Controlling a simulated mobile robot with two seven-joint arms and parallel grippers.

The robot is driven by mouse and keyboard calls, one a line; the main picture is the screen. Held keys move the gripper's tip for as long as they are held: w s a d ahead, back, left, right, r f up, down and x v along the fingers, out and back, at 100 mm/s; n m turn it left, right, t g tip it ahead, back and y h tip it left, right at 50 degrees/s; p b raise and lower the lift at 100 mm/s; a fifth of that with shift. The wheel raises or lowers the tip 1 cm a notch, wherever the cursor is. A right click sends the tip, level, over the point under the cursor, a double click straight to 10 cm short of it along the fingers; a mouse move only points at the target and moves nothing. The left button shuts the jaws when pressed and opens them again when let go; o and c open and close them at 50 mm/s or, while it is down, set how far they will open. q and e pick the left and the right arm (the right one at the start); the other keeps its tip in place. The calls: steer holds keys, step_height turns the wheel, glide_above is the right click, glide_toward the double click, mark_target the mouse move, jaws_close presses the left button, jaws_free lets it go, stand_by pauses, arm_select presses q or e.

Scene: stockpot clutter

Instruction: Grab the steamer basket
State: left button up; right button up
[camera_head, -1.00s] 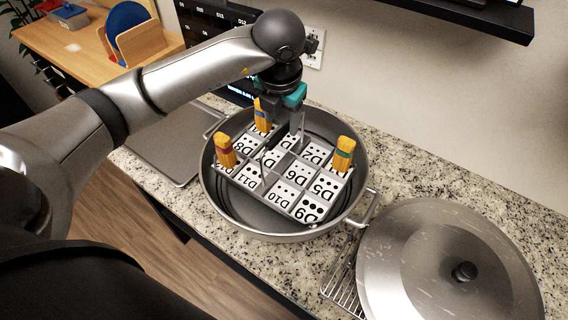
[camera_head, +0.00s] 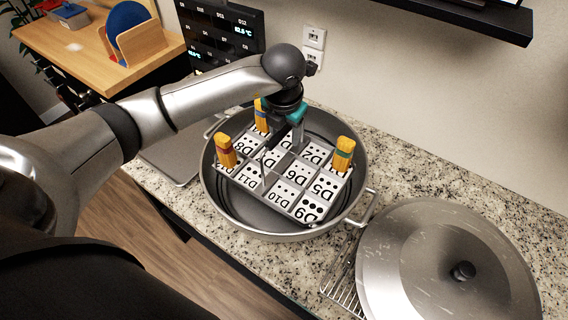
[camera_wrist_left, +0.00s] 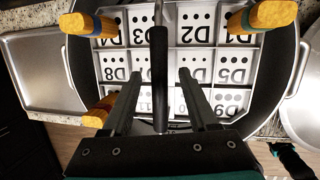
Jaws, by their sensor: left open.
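The steamer basket (camera_head: 290,174) is a light rack of labelled compartments inside a wide steel pot (camera_head: 285,237). Yellow grips with coloured bands stand at its corners, one at left (camera_head: 226,152) and one at right (camera_head: 344,155). A dark upright post (camera_wrist_left: 160,75) rises from its middle. My left gripper (camera_head: 283,140) is open above the basket, pointing down. In the left wrist view its fingers (camera_wrist_left: 161,90) lie on either side of the post; contact cannot be told. A dark and teal part at lower right of that view (camera_wrist_left: 288,155) may be my right gripper; its jaws are unclear.
A large domed lid (camera_head: 430,250) lies right of the pot on a wire rack (camera_head: 343,290). A flat metal tray (camera_head: 168,155) is at left. A display screen (camera_head: 225,38) stands behind. The granite counter (camera_head: 420,165) is clear at the back right.

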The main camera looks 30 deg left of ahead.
arm_select(q)
steer(key=shift+f+b, duration=0.25)
steer(key=shift+b, duration=0.1)
stand_by(0.4)
jaws_close()
stand_by(1.2)
steer(key=shift+w+r, duration=0.1)
